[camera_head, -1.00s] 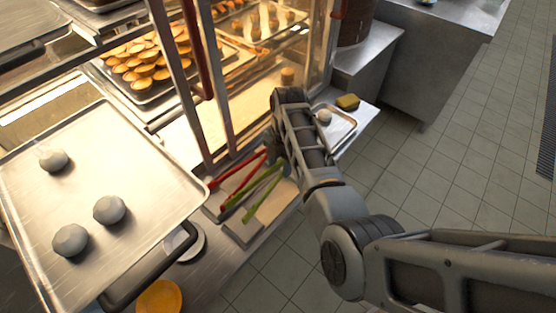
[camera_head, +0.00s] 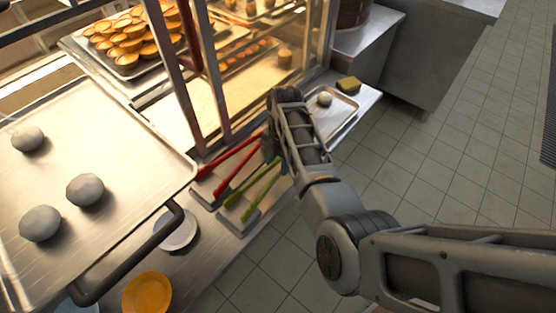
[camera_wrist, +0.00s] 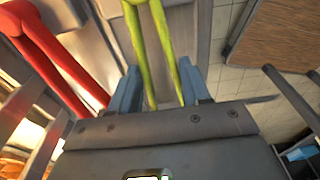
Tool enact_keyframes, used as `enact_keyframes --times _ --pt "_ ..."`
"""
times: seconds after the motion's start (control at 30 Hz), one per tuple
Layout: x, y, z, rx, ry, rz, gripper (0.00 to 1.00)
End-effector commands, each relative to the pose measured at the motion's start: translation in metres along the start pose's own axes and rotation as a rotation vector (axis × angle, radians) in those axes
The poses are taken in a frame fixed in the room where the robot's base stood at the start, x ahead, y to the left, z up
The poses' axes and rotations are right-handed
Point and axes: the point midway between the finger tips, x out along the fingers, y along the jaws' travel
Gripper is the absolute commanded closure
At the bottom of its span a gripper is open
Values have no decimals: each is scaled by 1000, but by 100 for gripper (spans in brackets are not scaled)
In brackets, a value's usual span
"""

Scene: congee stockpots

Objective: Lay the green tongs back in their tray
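The green tongs (camera_head: 262,188) are at the tray (camera_head: 235,219) on the counter, beside the red tongs (camera_head: 232,165). Their two long arms point down-left in the head view. I cannot tell whether they rest on the tray or hang just above it. The far ends of the arms pass toward the palm and are hidden. The red tongs (camera_wrist: 62,55) are left of my gripper in the wrist view.
A glass warming cabinet (camera_head: 222,100) stands just behind the tongs. A large sheet tray (camera_head: 110,150) with grey balls is at left. A small tray (camera_head: 342,108) with a pale ball and a yellow sponge (camera_head: 348,83) lie beyond my gripper. Floor is open at right.

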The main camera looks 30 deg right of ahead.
Motion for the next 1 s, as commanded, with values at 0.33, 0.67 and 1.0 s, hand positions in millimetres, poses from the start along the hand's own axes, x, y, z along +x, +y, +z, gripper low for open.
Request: enact_keyframes --times 0.33,0.67,1.0 --pt "5 0 1 1 0 0 58" --pt "5 0 1 0 0 0 27" --pt "2 0 1 1 -1 1 24"
